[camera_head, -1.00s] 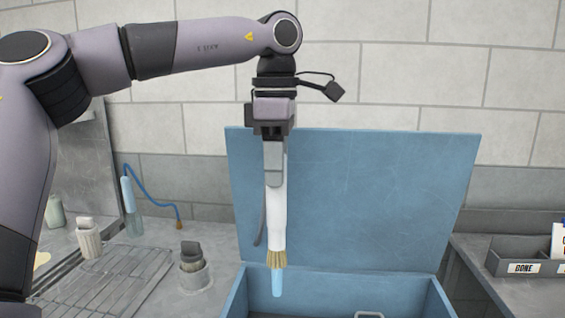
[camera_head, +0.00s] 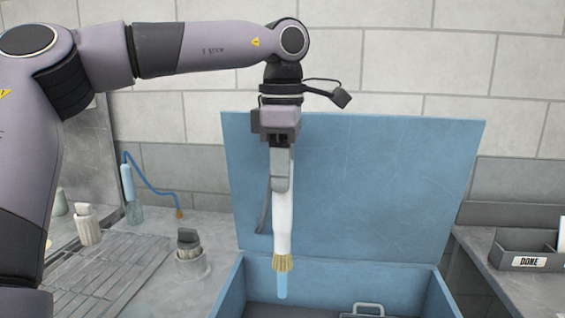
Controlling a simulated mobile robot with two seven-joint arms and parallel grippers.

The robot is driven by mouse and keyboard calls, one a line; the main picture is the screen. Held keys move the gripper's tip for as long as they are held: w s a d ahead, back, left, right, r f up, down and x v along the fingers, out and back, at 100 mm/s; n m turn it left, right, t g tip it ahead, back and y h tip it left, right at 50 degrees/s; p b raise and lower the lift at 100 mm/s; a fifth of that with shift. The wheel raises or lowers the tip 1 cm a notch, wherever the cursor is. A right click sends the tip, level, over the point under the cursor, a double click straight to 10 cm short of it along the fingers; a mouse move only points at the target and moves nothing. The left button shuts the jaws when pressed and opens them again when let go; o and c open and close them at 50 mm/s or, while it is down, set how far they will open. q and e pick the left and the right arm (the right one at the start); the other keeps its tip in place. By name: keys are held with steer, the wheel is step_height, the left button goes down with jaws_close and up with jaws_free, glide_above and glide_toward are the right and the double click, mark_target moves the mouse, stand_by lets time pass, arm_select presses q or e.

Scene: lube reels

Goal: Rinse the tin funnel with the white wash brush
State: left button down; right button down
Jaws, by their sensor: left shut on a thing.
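My left gripper (camera_head: 281,184) is shut on the white wash brush (camera_head: 283,222), which hangs nearly upright with its tan bristles down. A short light-blue column (camera_head: 282,285) shows just below the bristles; I cannot tell if it is liquid or a solid part. The brush hangs over the opening of a blue open-lidded tub (camera_head: 232,290). I cannot make out the tin funnel in this view. My right gripper is not in view.
The tub's raised lid (camera_head: 390,190) stands behind the brush. A grey handle (camera_head: 368,308) shows inside the tub. At left are a wire rack (camera_head: 105,265), a cup holding a brush (camera_head: 191,268) and a blue hose (camera_head: 150,182). At right is a grey tray labelled DONE (camera_head: 528,262).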

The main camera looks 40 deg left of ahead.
mark_target(283, 251)
arm_select(q)
steer(key=shift+f+b, duration=4)
steer(key=shift+f, duration=2.85)
steer(key=shift+f+b, duration=0.55)
steer(key=shift+f, duration=0.4)
steer(key=shift+r, duration=0.15)
